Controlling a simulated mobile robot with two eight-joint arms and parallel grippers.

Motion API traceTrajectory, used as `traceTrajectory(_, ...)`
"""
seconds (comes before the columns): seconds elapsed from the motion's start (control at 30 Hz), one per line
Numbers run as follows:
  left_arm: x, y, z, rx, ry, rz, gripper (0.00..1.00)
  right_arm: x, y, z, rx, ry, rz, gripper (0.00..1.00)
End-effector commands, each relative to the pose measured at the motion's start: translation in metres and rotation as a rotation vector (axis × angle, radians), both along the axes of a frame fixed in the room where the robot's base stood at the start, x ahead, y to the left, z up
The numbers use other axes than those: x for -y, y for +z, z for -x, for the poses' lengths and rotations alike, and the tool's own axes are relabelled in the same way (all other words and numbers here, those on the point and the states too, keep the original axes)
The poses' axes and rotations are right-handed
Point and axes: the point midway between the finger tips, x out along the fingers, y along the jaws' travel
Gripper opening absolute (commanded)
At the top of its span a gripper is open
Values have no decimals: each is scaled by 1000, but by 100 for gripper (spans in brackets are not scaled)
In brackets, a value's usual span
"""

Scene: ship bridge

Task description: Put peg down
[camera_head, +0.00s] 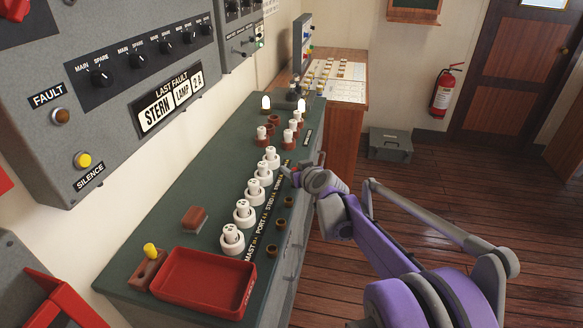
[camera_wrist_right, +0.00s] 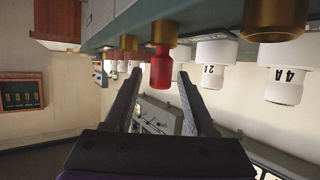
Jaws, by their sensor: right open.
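My right gripper (camera_head: 290,170) is at the right edge of the green sloped console (camera_head: 165,215), beside the row of white pegs. In the right wrist view, which looks upside down, its two fingers (camera_wrist_right: 158,85) are spread apart. A red peg (camera_wrist_right: 161,68) stands between the fingertips, with its end in a brass socket (camera_wrist_right: 163,32) on the console. A gap shows on each side of the peg. In the head view the peg is mostly hidden by my gripper. My left gripper is not in view.
White pegs (camera_head: 243,212) stand in a row along the console, with small brass sockets (camera_head: 280,223) at its edge. A red tray (camera_head: 205,283) lies at the front. Lit lamps (camera_head: 266,103) stand at the back. Open wooden floor (camera_head: 430,190) lies to the right.

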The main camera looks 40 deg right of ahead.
Motion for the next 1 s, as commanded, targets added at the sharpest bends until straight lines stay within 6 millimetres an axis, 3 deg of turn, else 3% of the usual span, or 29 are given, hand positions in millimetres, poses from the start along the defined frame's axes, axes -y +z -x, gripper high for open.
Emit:
traceTrajectory(0.2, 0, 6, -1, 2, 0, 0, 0, -12, 20, 44, 0, -2, 1, 56)
traceTrajectory(0.43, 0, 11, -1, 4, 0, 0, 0, -21, 33, 77, 0, -1, 2, 56)
traceTrajectory(0.6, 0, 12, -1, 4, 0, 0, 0, -24, 37, 87, 0, -1, 0, 56)
traceTrajectory(1.0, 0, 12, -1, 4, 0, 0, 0, -25, 37, 88, 0, -1, 0, 56)
